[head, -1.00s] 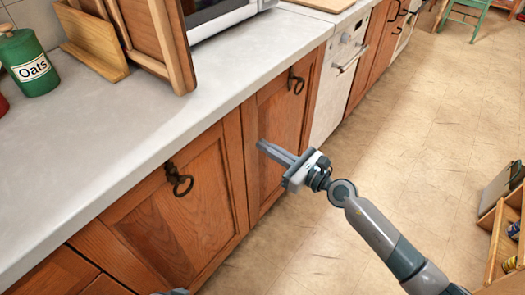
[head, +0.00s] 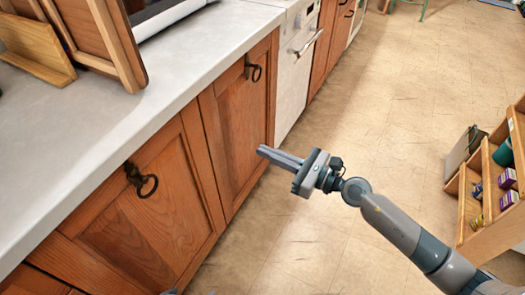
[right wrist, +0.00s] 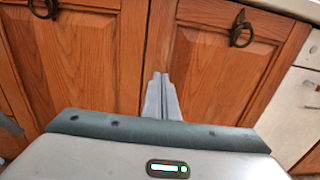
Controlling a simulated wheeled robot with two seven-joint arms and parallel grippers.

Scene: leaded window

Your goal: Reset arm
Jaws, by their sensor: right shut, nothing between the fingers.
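My right gripper (head: 280,157) is shut and empty, held out in the air in front of the wooden cabinet doors in the head view. Its fingers point left toward the cabinets. In the right wrist view the closed fingers (right wrist: 161,98) lie side by side, with the cabinet doors behind them. My left gripper cannot be made out; only a small grey piece shows at the bottom edge of the head view.
Wooden cabinet doors (head: 150,215) with dark ring handles stand under a grey countertop (head: 70,140). A white oven front (head: 298,75) is farther along. A wooden shelf unit (head: 490,190) with small goods stands at the right. The tiled floor (head: 400,110) between is clear.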

